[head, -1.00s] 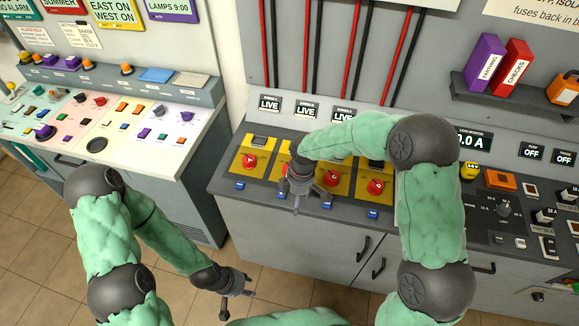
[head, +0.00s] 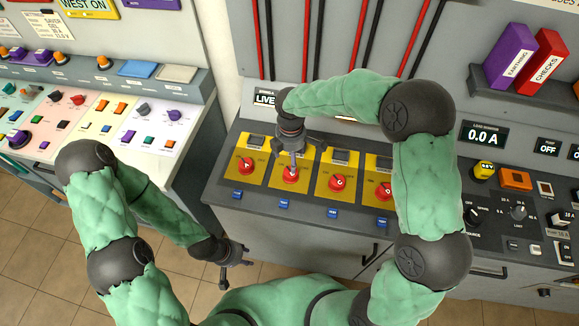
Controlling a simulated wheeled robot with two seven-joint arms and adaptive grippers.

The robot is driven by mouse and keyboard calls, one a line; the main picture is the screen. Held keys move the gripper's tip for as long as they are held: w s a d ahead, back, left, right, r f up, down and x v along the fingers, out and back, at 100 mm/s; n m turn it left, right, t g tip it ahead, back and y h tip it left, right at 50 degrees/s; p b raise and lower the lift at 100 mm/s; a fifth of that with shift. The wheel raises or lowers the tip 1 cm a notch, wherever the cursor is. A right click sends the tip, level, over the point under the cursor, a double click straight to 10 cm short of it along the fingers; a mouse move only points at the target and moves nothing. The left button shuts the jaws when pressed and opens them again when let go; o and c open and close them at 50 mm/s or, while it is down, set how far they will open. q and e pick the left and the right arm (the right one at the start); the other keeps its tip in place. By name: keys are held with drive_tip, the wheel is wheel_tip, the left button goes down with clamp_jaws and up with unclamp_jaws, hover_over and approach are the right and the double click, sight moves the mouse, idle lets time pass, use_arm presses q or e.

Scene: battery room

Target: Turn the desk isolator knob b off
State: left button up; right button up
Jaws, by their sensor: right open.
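Isolator knob b (head: 290,175) is a red round knob on a yellow plate, second from the left in a row on the desk. My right gripper (head: 294,165) is open, pointing down just over knob b, and hides its upper part. I cannot tell whether the fingers touch it. A LIVE display (head: 265,100) shows above the left end of the row; the displays to its right are hidden by my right arm. My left gripper (head: 237,276) is open and empty, low in front of the desk.
Red knob a (head: 246,165) is left of knob b; red knobs c (head: 337,183) and d (head: 384,191) are to its right. A meter (head: 485,135) reads 0.0 A. A second console (head: 110,110) stands left; tiled floor is between.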

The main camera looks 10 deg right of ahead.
sight(291, 174)
wheel_tip(291, 174, down, 9)
drive_tip(key=shift+f+b, duration=0.2)
drive_tip(key=shift+b, duration=0.6)
drive_tip(key=shift+s, duration=0.1)
drive_tip(key=c, duration=1.2)
